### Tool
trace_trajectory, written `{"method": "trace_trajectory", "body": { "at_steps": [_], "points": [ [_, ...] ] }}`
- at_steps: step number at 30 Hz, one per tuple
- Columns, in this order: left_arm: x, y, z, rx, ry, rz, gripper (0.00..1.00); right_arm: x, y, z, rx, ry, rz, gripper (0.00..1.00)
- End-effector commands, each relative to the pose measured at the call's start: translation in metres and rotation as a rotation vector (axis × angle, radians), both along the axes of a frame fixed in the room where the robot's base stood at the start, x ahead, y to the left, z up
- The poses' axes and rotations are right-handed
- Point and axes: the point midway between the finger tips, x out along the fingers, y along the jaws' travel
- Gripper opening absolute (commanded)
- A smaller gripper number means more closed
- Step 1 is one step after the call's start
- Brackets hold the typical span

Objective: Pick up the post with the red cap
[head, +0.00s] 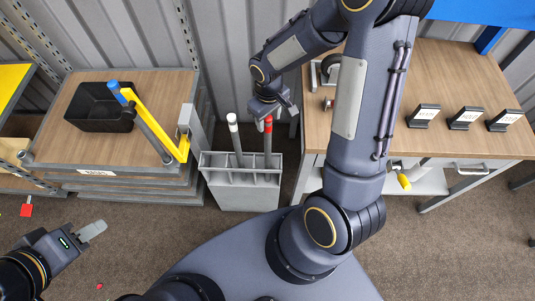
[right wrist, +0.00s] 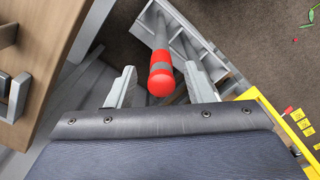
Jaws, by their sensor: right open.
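The post with the red cap (head: 268,140) stands in a grey slotted rack (head: 241,186) in the head view. Its red cap (right wrist: 161,75), with a grey band, shows between the fingers in the right wrist view. My right gripper (right wrist: 156,88) is open around the cap, with a finger on each side and a gap visible to each. In the head view my right gripper (head: 274,106) is right above the post. A white-capped post (head: 234,135) stands in the same rack, to the left. My left gripper (head: 95,231) is at the lower left, away from the rack; its finger gap is not clear.
A wooden workbench (head: 440,80) with several black labelled blocks is on the right. A wooden-topped trolley (head: 120,140) on the left carries a black bin (head: 97,107) and a yellow bar (head: 158,130). A corrugated wall is behind the rack. Carpet is open in front.

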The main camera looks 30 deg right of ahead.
Motion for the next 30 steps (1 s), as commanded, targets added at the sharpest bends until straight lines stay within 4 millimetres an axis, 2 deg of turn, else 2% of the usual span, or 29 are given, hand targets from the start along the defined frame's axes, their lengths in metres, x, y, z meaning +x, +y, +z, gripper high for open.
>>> {"method": "trace_trajectory", "body": {
  "at_steps": [4, 8, 17, 27, 30],
  "points": [
    [0.000, 0.000, 0.008, 0.000, 0.000, 0.000, 0.36, 0.000, 0.003, -0.022, 0.000, 0.008, 0.001, 0.47],
    [0.000, 0.000, 0.008, 0.000, 0.000, 0.000, 0.36, 0.001, 0.003, -0.039, 0.000, 0.005, 0.000, 0.47],
    [0.000, 0.000, 0.008, 0.000, 0.000, 0.000, 0.36, 0.001, 0.002, -0.043, 0.001, 0.000, -0.002, 0.47],
    [0.000, 0.000, 0.008, 0.000, 0.000, 0.000, 0.36, 0.001, 0.002, -0.043, 0.001, 0.001, -0.001, 0.03],
    [0.000, 0.000, 0.008, 0.000, 0.000, 0.000, 0.36, 0.001, 0.002, -0.043, 0.001, 0.001, -0.001, 0.00]
  ]
}}
